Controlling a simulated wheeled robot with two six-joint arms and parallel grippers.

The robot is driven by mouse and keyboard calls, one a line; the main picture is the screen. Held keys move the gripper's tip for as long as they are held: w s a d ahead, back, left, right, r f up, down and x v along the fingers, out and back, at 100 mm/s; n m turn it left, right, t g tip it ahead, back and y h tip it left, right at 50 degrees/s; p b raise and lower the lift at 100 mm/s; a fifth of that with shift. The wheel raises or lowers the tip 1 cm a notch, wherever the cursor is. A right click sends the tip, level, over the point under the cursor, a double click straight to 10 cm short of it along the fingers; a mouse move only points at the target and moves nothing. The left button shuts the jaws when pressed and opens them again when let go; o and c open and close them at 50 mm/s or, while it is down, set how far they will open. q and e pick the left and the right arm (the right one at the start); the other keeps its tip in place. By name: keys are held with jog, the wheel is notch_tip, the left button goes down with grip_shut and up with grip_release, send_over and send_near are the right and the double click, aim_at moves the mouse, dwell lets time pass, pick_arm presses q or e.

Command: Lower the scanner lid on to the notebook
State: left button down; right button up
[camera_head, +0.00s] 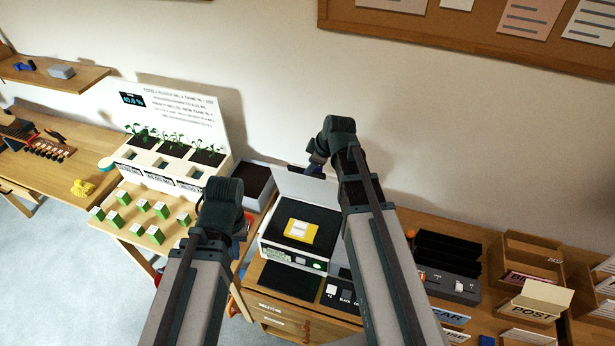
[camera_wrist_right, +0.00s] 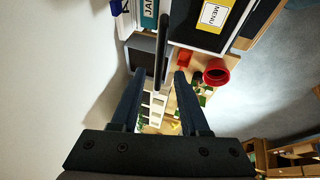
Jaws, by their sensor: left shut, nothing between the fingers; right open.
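The scanner (camera_head: 292,258) is a pale box on the wooden cabinet, with its lid (camera_head: 310,188) raised at the back. My right gripper (camera_head: 317,160) is at the lid's upper edge, partly behind my arm. In the right wrist view its fingers (camera_wrist_right: 159,74) are open, with the lid's edge (camera_wrist_right: 161,40) seen thin between them; contact cannot be told. My left arm ends left of the scanner; its fingers are hidden.
A planter box (camera_head: 170,160) with seedlings and several green-and-white blocks stand at the left. A black card rack (camera_head: 446,262) and wooden boxes (camera_head: 533,262) stand right of the scanner. A red cup (camera_wrist_right: 216,72) shows in the right wrist view. The wall is close behind.

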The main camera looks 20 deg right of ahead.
jog(key=b+x, duration=0.2)
jog(key=x, duration=0.2)
pick_arm(q)
notch_tip(320, 180, down, 4)
jog(key=shift+r, duration=0.2)
pick_arm(e)
jog(key=shift+r, duration=0.1)
grip_shut()
dwell(0.9)
